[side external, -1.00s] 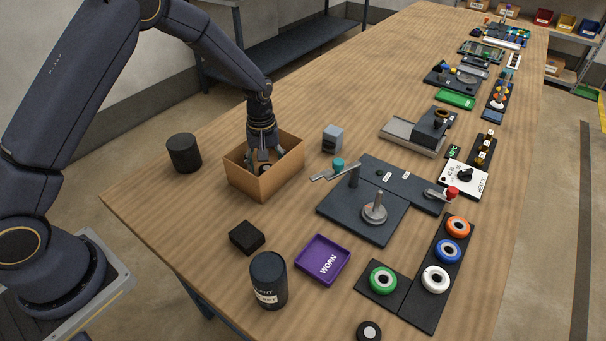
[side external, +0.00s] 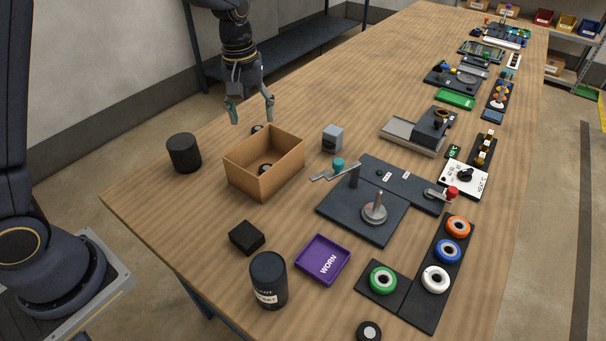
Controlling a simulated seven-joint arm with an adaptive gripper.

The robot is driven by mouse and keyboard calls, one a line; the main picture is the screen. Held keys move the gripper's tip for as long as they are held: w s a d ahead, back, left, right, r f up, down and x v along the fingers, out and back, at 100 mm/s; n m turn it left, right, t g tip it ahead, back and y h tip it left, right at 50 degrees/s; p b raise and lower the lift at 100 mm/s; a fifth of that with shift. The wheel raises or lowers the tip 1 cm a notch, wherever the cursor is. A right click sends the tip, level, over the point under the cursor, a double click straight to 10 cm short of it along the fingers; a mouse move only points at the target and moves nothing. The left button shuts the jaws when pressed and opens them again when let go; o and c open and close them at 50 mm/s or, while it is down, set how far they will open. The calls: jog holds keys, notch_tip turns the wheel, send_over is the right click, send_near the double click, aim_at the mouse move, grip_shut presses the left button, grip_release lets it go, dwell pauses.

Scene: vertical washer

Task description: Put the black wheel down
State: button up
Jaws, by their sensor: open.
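A small black wheel (side external: 265,169) lies inside the open cardboard box (side external: 253,183), on its floor. Another black wheel (side external: 369,331) with a pale centre lies on the table at the bottom edge of the side external view. My gripper (side external: 252,113) is open and empty, raised above and behind the box, fingers pointing down. A small dark round object (side external: 257,129) shows just behind the box's far rim, partly hidden by it; I cannot tell what it is.
A black cylinder (side external: 184,153) stands left of the box and a grey block (side external: 333,138) right of it. A purple tray (side external: 322,260), a dark canister (side external: 268,280) and a black block (side external: 247,237) stand in front. Coloured wheels lie on a dark board (side external: 411,303).

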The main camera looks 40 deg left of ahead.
jog(key=s+r+m+t, duration=0.2)
jog(key=s+r+m, duration=0.2)
jog(key=s+r, duration=0.7)
jog(key=s+m+t, duration=0.2)
jog(key=s+m, duration=0.1)
jog(key=s, duration=0.9)
jog(key=shift+s+a+f+m+t, duration=0.25)
jog(key=shift+a+f+m+t, duration=0.05)
jog(key=shift+a+m+t, duration=0.1)
